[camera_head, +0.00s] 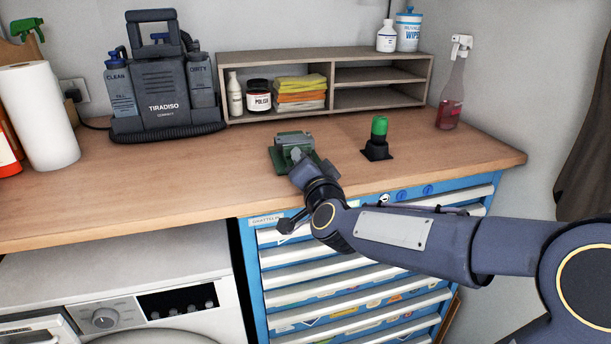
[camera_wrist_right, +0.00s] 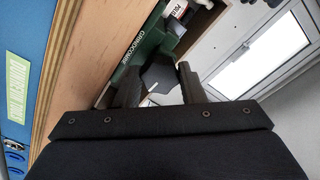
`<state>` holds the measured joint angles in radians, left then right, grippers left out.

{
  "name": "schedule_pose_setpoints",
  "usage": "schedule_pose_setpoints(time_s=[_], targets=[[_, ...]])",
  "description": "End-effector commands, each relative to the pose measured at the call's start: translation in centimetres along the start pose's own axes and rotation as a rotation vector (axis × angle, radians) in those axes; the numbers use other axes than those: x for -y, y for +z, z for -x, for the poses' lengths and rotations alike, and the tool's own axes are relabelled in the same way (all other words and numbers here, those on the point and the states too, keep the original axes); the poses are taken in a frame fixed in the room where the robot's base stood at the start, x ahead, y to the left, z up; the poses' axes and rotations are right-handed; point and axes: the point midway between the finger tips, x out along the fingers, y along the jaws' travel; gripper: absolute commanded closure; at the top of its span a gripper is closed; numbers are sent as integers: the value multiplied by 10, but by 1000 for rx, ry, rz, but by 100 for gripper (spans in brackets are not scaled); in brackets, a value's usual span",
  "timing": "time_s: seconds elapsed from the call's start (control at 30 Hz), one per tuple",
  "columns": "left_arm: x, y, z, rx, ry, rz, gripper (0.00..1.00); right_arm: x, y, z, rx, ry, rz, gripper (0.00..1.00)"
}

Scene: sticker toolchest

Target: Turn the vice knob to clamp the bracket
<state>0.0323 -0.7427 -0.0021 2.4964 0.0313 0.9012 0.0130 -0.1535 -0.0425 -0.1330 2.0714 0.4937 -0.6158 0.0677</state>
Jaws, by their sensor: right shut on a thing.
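The green vice (camera_head: 283,158) sits on the wooden worktop near its front edge. A grey metallic piece (camera_head: 294,139), which may be the bracket, is at the top of the vice; I cannot tell how firmly it sits between the jaws. In the right wrist view the vice's green body (camera_wrist_right: 128,66) carries white lettering. My right gripper (camera_head: 301,168) reaches the front of the vice. In the wrist view its two fingers (camera_wrist_right: 158,88) are shut on the dark, angular vice knob (camera_wrist_right: 157,74). My left gripper is not in view.
A black stand with a green top (camera_head: 379,131) stands right of the vice. Behind are a wooden shelf (camera_head: 345,119) and a grey cleaning machine (camera_head: 163,90). A paper roll (camera_head: 40,115) is at left, a spray bottle (camera_head: 452,95) at right. Blue drawers (camera_head: 252,262) lie below.

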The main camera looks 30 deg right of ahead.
Motion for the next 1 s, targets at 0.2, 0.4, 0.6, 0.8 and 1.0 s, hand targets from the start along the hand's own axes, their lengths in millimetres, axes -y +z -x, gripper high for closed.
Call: schedule_pose_setpoints(time_s=[0.2,0.4,0.6,0.8,1.0], targets=[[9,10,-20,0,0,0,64,-4,3,0,0,-1,-208,87],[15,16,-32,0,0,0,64,-3,3,0,0,-1,-397,87],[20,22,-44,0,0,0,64,-4,3,0,1,0,-588,87],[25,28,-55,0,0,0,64,-3,3,0,1,0,-777,87],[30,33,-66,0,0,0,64,-4,3,0,0,0,-968,87]])
